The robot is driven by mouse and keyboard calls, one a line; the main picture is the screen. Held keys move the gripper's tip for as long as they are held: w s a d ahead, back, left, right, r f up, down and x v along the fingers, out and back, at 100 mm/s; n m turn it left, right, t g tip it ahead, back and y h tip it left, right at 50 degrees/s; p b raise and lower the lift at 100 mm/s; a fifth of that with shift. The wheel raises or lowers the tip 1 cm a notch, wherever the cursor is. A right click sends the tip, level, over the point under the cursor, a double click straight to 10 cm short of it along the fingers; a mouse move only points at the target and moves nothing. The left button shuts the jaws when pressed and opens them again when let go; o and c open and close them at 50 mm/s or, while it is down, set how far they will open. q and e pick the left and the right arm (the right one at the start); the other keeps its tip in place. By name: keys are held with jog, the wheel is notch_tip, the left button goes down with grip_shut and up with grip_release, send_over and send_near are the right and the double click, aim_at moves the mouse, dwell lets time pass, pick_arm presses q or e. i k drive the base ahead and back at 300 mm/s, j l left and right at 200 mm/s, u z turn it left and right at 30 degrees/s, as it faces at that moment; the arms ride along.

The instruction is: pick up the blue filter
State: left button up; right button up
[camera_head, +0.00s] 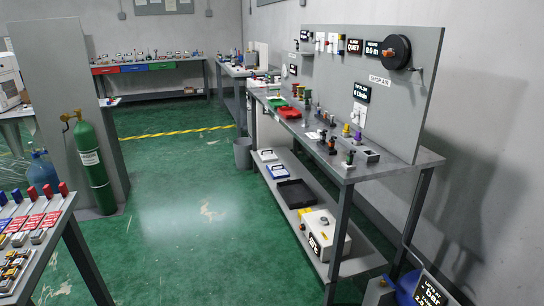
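I cannot single out a blue filter; small parts on the benches are too small to tell. Several small fittings stand on the right workbench (425,158), including one with a purple-blue top (346,130). Neither of my grippers is in view.
A green gas cylinder (93,165) stands by a grey panel at left. A table with red- and blue-topped parts (34,221) is at lower left. A grey bin (243,153) stands near the right bench. A white-grey box (322,235) sits on its lower shelf. The green floor between is open.

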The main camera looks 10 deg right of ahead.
aim_at(277, 171)
jog(key=i, duration=4.35)
